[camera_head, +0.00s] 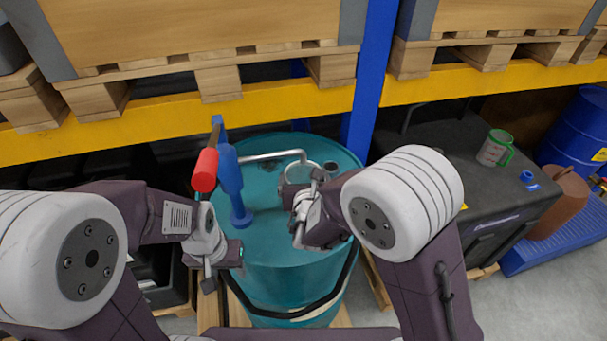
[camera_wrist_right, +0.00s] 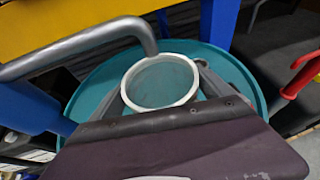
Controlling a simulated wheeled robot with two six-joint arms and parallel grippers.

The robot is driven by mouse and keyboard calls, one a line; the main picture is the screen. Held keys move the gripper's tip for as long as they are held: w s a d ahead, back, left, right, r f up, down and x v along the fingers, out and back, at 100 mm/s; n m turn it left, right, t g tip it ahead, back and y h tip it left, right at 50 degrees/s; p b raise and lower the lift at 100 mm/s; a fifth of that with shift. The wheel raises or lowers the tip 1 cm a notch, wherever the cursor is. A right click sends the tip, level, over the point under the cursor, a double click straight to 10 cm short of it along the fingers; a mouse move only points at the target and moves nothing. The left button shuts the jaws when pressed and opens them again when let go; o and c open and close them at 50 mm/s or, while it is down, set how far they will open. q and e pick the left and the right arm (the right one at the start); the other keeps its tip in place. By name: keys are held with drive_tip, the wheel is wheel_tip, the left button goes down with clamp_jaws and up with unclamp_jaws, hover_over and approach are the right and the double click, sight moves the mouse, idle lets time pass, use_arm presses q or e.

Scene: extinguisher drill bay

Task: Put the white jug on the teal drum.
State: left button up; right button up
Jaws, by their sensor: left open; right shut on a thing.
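The teal drum (camera_head: 275,275) stands upright in the middle of the head view; its lid also shows in the right wrist view (camera_wrist_right: 235,75). A round white rim, which looks like the white jug (camera_head: 287,182), is at my right gripper (camera_head: 298,190), over the drum's lid. In the right wrist view the jug's pale ring (camera_wrist_right: 160,104) sits between the two grey fingers, with a greenish-grey inside. My right gripper is shut on it. I cannot tell whether its base touches the lid. My left gripper (camera_head: 222,268) is open and empty at the drum's front left.
A blue pump (camera_head: 231,180) with a red grip (camera_head: 205,170) and a metal spout (camera_head: 270,157) stands on the drum, close to the jug. A green-handled mug (camera_head: 492,150) stands on a black case. A brown jug (camera_head: 560,205) and blue drum (camera_head: 582,135) are right. A yellow beam (camera_head: 270,105) crosses behind.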

drive_tip(key=shift+w+f, duration=0.6)
drive_tip(key=shift+w, duration=0.2)
drive_tip(key=shift+f, duration=0.15)
drive_tip(key=shift+s+f, duration=0.1)
drive_tip(key=shift+f, duration=0.05)
use_arm(q)
drive_tip(key=shift+r, duration=0.25)
use_arm(e)
drive_tip(key=o, duration=1.7)
drive_tip(key=shift+r+p, duration=0.35)
use_arm(q)
wheel_tip(320, 180, down, 4)
drive_tip(key=b, duration=0.5)
use_arm(e)
drive_tip(key=v, duration=1.1)
drive_tip(key=shift+s, duration=0.45)
